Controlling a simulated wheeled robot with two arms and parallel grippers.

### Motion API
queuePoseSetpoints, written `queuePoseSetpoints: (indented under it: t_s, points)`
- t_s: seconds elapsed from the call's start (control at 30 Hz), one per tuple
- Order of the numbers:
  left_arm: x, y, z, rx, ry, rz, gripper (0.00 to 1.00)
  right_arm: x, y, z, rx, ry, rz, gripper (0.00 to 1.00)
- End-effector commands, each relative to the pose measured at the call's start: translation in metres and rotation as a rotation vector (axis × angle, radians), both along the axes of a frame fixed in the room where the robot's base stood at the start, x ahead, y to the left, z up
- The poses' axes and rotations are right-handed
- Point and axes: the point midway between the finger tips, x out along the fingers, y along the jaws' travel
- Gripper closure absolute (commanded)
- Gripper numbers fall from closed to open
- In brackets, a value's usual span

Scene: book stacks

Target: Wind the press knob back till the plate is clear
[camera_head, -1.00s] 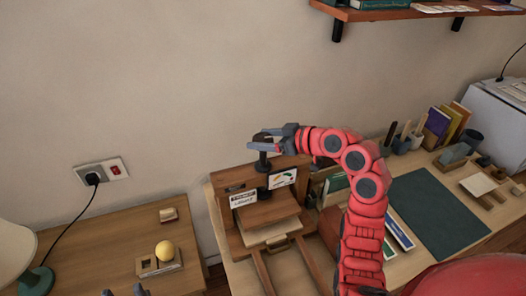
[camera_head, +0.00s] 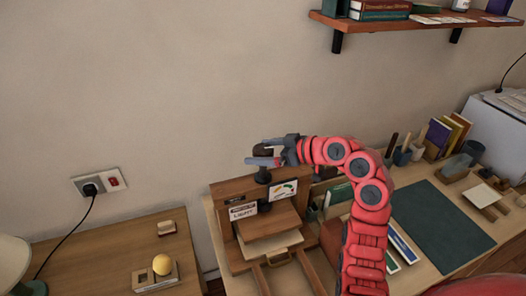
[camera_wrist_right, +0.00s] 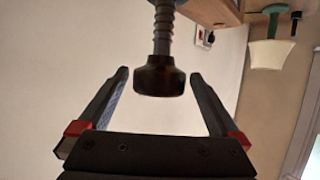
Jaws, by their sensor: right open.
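The wooden press (camera_head: 222,191) stands on the right-hand desk, with a dark upright screw (camera_head: 263,177) through its top beam. The press plate (camera_head: 262,222) is a wooden board low in the frame, just over a pale flat piece (camera_head: 272,245); I cannot tell whether they touch. My right gripper (camera_head: 263,153) is open at the top of the screw, its fingers on either side of the dark knob. In the right wrist view the knob (camera_wrist_right: 159,78) sits between the open fingertips, apart from both. My left gripper is not in view.
A lamp (camera_head: 12,262) and a small tray with a yellow ball (camera_head: 162,265) are on the left desk. A green mat (camera_head: 440,228), books and pen cups are right of my right arm. A shelf (camera_head: 420,24) hangs above.

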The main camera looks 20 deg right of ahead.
Motion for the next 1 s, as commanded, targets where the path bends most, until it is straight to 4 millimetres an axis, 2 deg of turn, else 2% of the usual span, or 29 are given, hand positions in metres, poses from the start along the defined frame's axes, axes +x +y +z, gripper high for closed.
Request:
queuePoseSetpoints:
  t_s: [0.17,0.27,0.7,0.83,1.0]
  points:
    - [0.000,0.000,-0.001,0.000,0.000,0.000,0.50,-0.002,-0.003,0.002,0.001,-0.003,-0.001,0.01]
    - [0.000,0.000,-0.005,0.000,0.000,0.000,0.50,-0.010,-0.012,0.007,0.002,-0.006,-0.006,0.01]
    - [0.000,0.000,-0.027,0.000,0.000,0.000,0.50,-0.086,-0.081,0.048,-0.004,-0.003,-0.007,0.01]
    - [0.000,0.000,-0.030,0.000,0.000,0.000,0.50,-0.103,-0.096,0.058,-0.004,-0.001,-0.005,0.01]
    - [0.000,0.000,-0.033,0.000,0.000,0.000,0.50,-0.116,-0.107,0.065,0.001,0.001,-0.003,0.01]
